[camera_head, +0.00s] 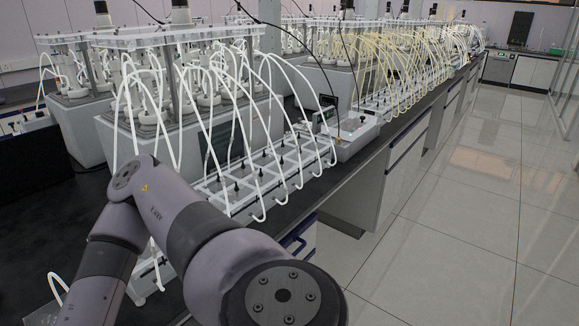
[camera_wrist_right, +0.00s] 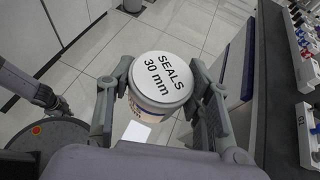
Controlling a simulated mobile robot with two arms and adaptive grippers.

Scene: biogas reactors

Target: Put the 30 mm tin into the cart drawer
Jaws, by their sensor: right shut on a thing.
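The 30 mm tin (camera_wrist_right: 160,78) is a round container with a white lid that reads "SEALS 30 mm". It shows in the right wrist view. My right gripper (camera_wrist_right: 163,90) is shut on it, one finger on each side, with the lid facing the camera. The tin is held above the floor, beside the bench. In the head view, one of my arms fills the lower foreground, and no gripper or tin shows there. I cannot make out the cart drawer for certain.
The dark bench (camera_head: 349,155) carries reactors and a long row of tubing. A blue handle (camera_head: 299,238) shows below its edge, partly behind my arm.

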